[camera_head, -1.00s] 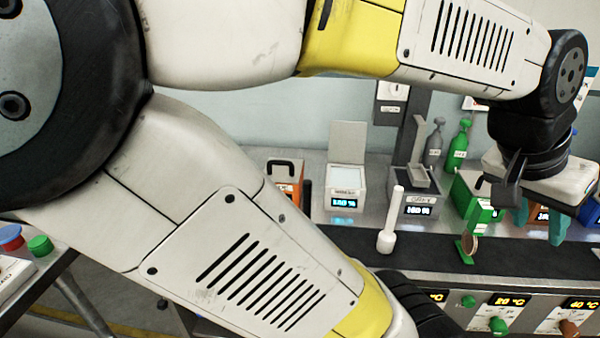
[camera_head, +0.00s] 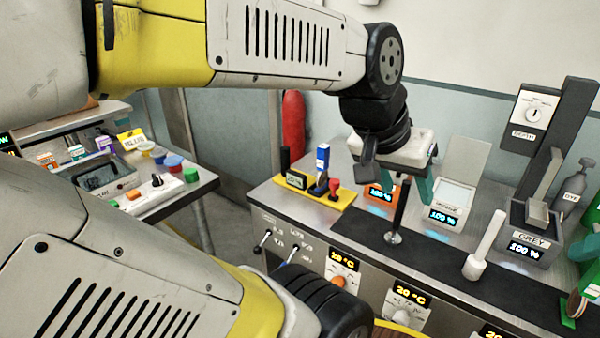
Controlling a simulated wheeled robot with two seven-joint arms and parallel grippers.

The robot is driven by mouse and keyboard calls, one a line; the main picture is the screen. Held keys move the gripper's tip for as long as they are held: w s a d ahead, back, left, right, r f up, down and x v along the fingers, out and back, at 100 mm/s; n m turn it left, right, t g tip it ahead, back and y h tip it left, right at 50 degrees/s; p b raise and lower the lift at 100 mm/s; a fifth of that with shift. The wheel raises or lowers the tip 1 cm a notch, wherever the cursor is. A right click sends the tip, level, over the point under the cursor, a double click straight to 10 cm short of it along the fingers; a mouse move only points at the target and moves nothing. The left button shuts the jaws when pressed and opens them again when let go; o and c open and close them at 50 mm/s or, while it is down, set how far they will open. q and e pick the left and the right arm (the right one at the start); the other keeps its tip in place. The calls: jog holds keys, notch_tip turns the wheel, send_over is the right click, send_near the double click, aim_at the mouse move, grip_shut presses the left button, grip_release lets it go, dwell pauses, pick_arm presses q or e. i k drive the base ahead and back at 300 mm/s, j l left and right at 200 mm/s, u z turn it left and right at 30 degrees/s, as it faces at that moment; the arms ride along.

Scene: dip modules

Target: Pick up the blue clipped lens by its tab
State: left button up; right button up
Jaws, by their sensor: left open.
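I cannot make out a blue clipped lens for certain. A lens in a green clip (camera_head: 570,310) stands at the right edge of the dark strip, partly cut off. A blue upright item with a pale label (camera_head: 322,168) stands on the yellow tray, but I cannot tell that it is a lens. My left gripper (camera_head: 404,186) points down over the bench, its teal fingers apart. A dark upright rod (camera_head: 399,210) on a round foot shows between the fingers in the picture; I cannot tell its depth relative to them. My right gripper is not in view.
The yellow tray (camera_head: 340,196) lies left of the gripper. An orange-fronted box (camera_head: 380,195) is behind it. A white stick (camera_head: 487,245) and a grey box (camera_head: 525,246) stand right. A side table (camera_head: 200,190) is at left. The dark strip (camera_head: 440,249) has bare stretches.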

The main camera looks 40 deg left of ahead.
aim_at(322, 158)
jog(key=u, duration=1.3)
jog(key=i+j, duration=0.25)
jog(key=i+j+z, duration=0.1)
jog(key=j, duration=0.3)
jog(key=i+j, duration=0.3)
